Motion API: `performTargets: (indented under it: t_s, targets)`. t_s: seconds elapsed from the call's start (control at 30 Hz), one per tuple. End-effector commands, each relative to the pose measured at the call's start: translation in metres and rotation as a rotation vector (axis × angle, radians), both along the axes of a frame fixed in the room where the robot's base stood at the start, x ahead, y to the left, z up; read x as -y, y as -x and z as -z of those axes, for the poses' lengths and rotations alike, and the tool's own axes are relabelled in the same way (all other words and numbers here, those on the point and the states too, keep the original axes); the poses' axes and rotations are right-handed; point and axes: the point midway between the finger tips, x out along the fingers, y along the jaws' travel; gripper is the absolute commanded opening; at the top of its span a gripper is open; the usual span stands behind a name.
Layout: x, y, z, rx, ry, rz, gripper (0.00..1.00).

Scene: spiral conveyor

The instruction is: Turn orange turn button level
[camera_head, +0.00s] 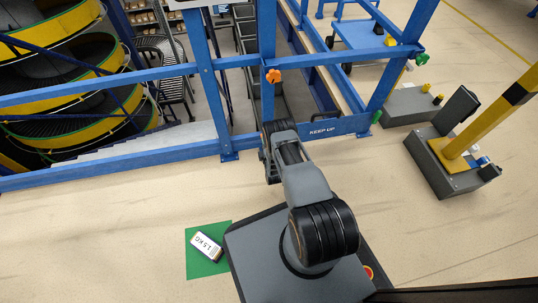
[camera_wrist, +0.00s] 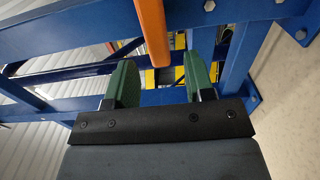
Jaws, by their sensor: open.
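The orange turn button (camera_head: 273,75) is a small lobed knob on the blue frame, at the corner of an upright and a rail. In the wrist view an orange bar (camera_wrist: 152,30), seemingly part of this button, comes down from the top edge, slightly tilted. My gripper (camera_wrist: 161,62) has two green fingers, open and apart. The bar's lower end lies between the fingertips in the picture, with a gap on both sides. I cannot tell its depth. In the head view my arm reaches up toward the frame below the button, and the fingers are not clearly visible.
Blue frame beams (camera_head: 100,82) cross in front of me, with a "KEEP UP" panel (camera_head: 325,131) low down. A green knob (camera_head: 421,59) sits to the right. A spiral conveyor (camera_head: 70,90) stands left. A yellow post (camera_head: 490,115) on a grey base is right.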

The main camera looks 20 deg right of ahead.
Motion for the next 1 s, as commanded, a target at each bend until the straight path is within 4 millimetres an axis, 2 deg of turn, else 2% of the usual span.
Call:
performTargets:
  t_s: [0.2,0.5,0.7,1.0]
  targets:
    - [-0.01,0.046,-0.003,-0.005,-0.001,0.0,0.49]
    - [-0.018,0.088,-0.001,-0.002,0.0,0.0,0.49]
    - [-0.02,0.099,0.0,-0.001,0.0,-0.001,0.49]
    - [-0.021,0.1,0.0,0.0,0.0,-0.001,0.49]
